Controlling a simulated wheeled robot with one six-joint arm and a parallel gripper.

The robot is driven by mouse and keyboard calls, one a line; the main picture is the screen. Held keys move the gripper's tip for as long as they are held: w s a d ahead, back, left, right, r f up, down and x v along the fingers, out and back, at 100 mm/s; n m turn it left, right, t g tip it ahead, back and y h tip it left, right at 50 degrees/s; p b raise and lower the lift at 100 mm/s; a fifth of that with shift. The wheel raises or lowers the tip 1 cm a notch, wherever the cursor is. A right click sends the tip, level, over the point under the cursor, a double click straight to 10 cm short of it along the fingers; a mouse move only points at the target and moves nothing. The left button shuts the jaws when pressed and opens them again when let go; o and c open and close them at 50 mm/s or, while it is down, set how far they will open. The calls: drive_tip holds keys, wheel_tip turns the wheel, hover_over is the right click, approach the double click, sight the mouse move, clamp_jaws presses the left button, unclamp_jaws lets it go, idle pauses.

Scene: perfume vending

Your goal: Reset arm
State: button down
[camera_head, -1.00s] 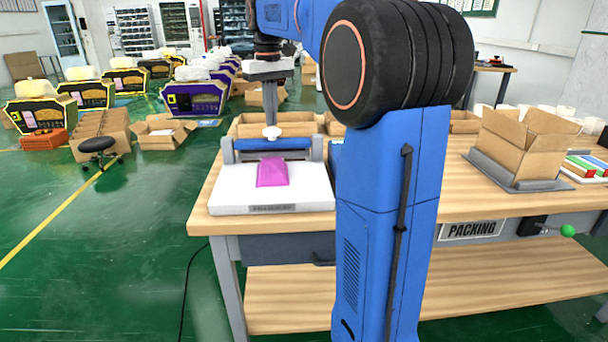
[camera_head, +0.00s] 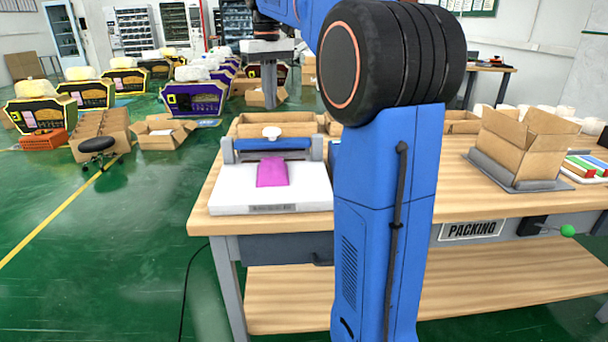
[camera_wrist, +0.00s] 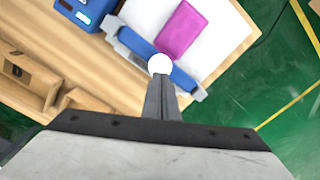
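My gripper (camera_head: 269,104) points down above the white knob (camera_head: 271,133) of a sealing press, with a clear gap between them in the head view. Its two grey fingers lie together in the wrist view (camera_wrist: 161,84), shut with nothing seen between them. The knob also shows in the wrist view (camera_wrist: 161,64), just beyond the fingertips. The press has a white base (camera_head: 226,196) and a blue bar (camera_head: 290,144) across its back. A magenta packet (camera_head: 272,172) lies flat on the base, in front of the bar.
The press stands on the left end of a wooden packing table (camera_head: 447,180). Cardboard trays (camera_head: 250,127) stand behind it, and an open carton (camera_head: 525,145) stands at the right. A blue device (camera_wrist: 84,12) is beside the press. My arm hides the table's middle.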

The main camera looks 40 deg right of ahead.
idle(0.3)
drive_tip(key=s+a+f, duration=0.3)
drive_tip(key=s, duration=0.2)
drive_tip(key=s+a+f+t, duration=0.1)
drive_tip(key=s+a+f, duration=0.2)
drive_tip(key=s+a, duration=0.1)
drive_tip(key=s+a+f+t, duration=0.1)
drive_tip(key=s+a+f, duration=0.2)
drive_tip(key=s, duration=0.4)
drive_tip(key=shift+a+f, duration=0.4)
drive_tip(key=shift+f, duration=0.05)
drive_tip(key=s+a+f+t, duration=0.1)
drive_tip(key=s+a+f, duration=0.1)
drive_tip(key=s+f, duration=0.5)
drive_tip(key=s+a+f+t, duration=0.1)
drive_tip(key=s+a+f, duration=0.2)
drive_tip(key=s+f, duration=0.4)
wheel_tip(320, 180, down, 3)
drive_tip(key=shift+r+n+t, duration=0.15)
drive_tip(key=shift+n+t, duration=0.25)
